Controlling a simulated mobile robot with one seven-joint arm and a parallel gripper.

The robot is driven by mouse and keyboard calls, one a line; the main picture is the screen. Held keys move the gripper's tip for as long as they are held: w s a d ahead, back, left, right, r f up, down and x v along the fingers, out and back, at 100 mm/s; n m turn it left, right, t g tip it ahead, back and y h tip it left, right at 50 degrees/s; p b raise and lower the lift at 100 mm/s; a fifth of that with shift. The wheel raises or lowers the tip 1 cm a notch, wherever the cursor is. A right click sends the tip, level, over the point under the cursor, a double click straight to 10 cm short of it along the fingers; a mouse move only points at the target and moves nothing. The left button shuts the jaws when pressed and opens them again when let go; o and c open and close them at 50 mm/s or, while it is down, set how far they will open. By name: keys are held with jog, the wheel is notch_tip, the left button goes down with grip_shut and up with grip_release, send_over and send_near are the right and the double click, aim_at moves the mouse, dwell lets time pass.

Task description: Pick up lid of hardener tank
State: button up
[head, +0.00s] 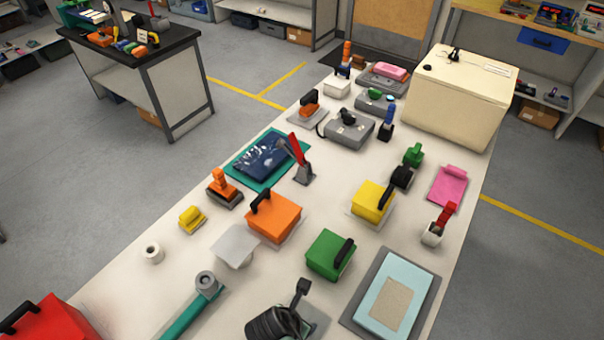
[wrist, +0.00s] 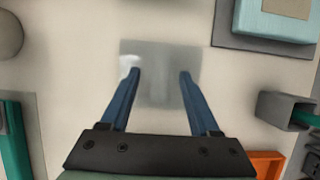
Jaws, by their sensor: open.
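In the wrist view, my gripper (wrist: 158,72) is open, its two blue fingers apart with nothing between them. A thin, shiny grey square plate (wrist: 160,52) lies on the pale surface beyond and between the fingertips. I cannot make out my gripper in the head view.
The long white table (head: 120,270) is crowded. A teal-handled tool (head: 190,315), a black coiled object (head: 275,323), a light blue pad (head: 400,278) and a red box (head: 50,322) are near the front. A cream cabinet (head: 460,95) stands at the far end.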

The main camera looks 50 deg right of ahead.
grip_shut()
jog(key=shift+r, duration=0.1)
dwell(0.4)
